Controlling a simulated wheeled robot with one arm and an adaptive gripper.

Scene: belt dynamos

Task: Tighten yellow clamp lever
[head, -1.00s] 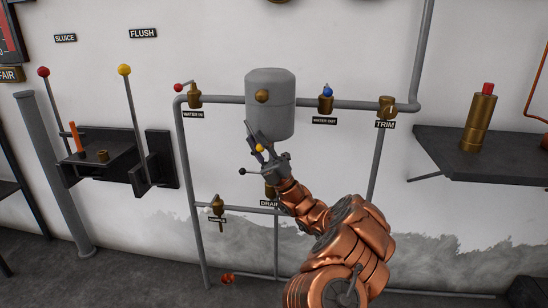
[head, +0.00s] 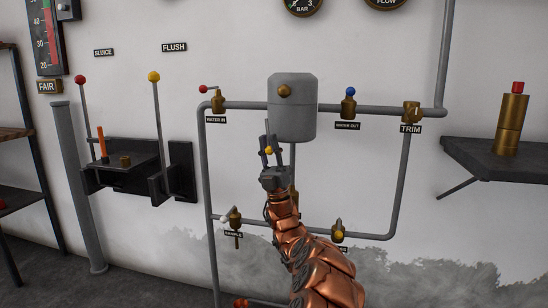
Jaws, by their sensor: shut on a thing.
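A small yellow knob (head: 268,150), which I take for the clamp lever's end, shows between the fingers of my gripper (head: 271,142), just below the grey tank (head: 292,110). My gripper points up and is shut on this lever. The lever's shaft and pivot are hidden behind the fingers and wrist. A second yellow ball (head: 154,76) tops a tall upright lever (head: 157,120) at the left under the FLUSH label; my gripper is well apart from it.
Grey pipes (head: 385,109) run around the tank, with a red-handled valve (head: 217,101), a blue-knobbed valve (head: 349,103) and the TRIM valve (head: 411,112). A dark shelf (head: 500,158) with a brass cylinder (head: 510,122) stands right. Floor at lower left is clear.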

